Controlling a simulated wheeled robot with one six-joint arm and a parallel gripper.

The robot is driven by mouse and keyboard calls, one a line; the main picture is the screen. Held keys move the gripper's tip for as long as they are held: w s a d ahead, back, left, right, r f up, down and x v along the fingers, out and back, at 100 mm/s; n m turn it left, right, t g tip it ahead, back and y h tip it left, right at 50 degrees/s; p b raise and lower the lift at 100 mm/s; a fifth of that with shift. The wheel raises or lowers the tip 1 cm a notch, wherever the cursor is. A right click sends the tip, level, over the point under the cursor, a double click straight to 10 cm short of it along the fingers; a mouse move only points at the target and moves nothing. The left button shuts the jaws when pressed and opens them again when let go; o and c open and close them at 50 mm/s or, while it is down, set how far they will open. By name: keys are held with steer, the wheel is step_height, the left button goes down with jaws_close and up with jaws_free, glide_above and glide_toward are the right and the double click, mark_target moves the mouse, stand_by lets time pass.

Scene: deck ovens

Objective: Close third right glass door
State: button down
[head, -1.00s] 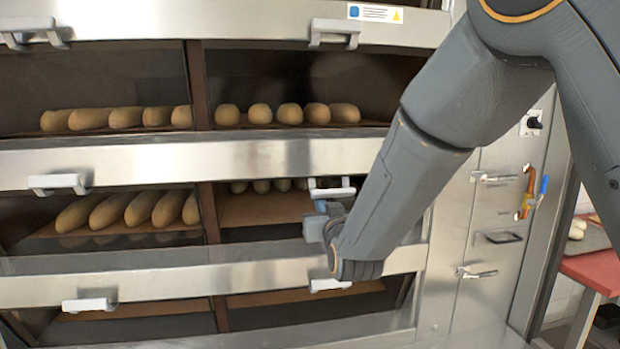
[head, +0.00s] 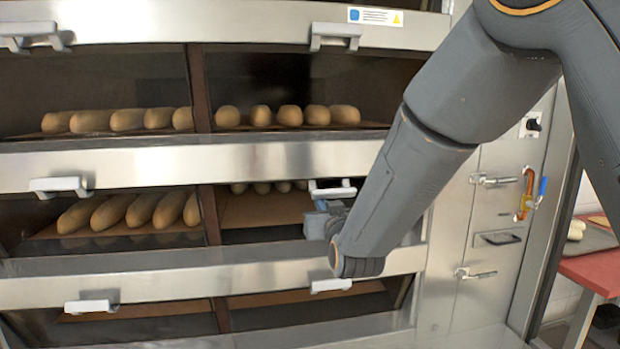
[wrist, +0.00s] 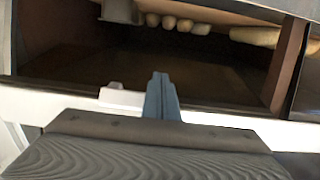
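The oven front has stacked glass doors with steel bars and pale handles. On the right, one handle (head: 332,188) shows just above my gripper and another handle (head: 331,285) just below my wrist. Between them the right opening (head: 260,212) shows a brown deck with loaves at the back. My gripper (head: 318,222) is in front of this opening, at its right part. In the wrist view my gripper's fingers (wrist: 161,97) are together and empty, beside a pale handle (wrist: 122,97) on the white bar. Contact cannot be told. My forearm hides the opening's right end.
Left compartments hold loaves (head: 130,212), with more loaves (head: 290,115) in the upper right one. To the right stand a steel panel with latches (head: 476,274) and a red table (head: 592,273). A brown divider (head: 208,213) separates left and right compartments.

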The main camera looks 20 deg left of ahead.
mark_target(323, 190)
steer(key=shift+s+r+p, duration=0.1)
steer(key=shift+r+p, duration=0.6)
steer(key=shift+r, duration=1.75)
steer(key=shift+f, duration=0.2)
steer(key=shift+s+d+f, duration=0.15)
steer(key=shift+s+f, duration=0.05)
steer(key=shift+f, duration=0.05)
steer(key=s+d+f, duration=0.2)
steer(key=s+d, duration=0.3)
steer(key=s, duration=0.3)
steer(key=shift+b, duration=0.35)
steer(key=shift+a, duration=0.1)
